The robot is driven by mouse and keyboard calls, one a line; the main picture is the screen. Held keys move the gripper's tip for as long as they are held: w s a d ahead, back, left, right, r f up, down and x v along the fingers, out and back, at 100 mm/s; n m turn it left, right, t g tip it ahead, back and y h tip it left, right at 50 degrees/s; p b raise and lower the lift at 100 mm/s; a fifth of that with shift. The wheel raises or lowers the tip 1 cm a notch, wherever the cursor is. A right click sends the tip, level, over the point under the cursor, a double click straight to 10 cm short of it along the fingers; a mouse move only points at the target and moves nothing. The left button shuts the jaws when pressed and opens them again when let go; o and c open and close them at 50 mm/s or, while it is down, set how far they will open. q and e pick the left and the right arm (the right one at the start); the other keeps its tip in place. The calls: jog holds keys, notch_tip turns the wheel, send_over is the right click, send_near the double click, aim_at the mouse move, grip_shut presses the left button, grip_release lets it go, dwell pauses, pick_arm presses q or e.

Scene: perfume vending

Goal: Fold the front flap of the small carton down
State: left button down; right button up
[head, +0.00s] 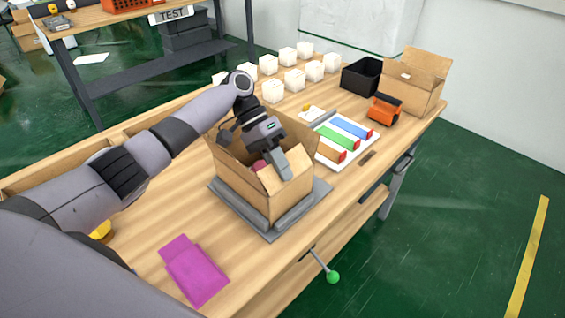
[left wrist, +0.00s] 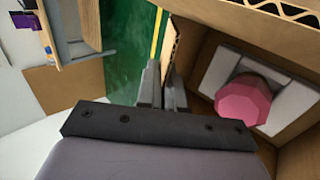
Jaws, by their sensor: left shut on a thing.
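The small carton (head: 240,187) stands open on a grey plate (head: 272,234). My left gripper (head: 284,172) reaches over it from above and is shut on the front flap (head: 268,178) at the near side. In the left wrist view the flap (left wrist: 171,50) shows edge-on between the two fingers (left wrist: 163,90), standing up from the carton wall. Inside the carton, a pink faceted bottle cap (left wrist: 243,99) sits in a white insert (left wrist: 223,72). The other flaps stand up and outward. My right gripper is in neither view.
A magenta folded piece (head: 194,270) lies near the front. Right of the carton is a white tray (head: 352,150) with coloured boxes. Behind are white cubes (head: 273,91), a black bin (head: 361,77), an orange device (head: 384,109) and another open carton (head: 412,85).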

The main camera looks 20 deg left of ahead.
pick_arm(q)
jog(key=shift+w+a+f+g+h+b, duration=0.1)
jog(key=shift+f+g+h+b, duration=0.1)
jog(key=shift+h+b, duration=0.2)
jog(key=shift+a+f+g+h+b, duration=0.15)
jog(key=shift+h+b, duration=0.15)
jog(key=shift+h, duration=0.2)
jog(key=shift+h+b, duration=0.4)
jog(key=shift+h, duration=0.1)
jog(key=c, duration=1.3)
grip_release()
jog(key=shift+c, duration=0.2)
jog(key=shift+a, duration=0.1)
jog(key=b+v, duration=0.2)
jog(key=v, duration=0.2)
jog(key=shift+w+a+r, duration=0.1)
jog(key=shift+w+a, duration=0.15)
jog(key=shift+a, duration=0.05)
jog(key=shift+v, duration=1.2)
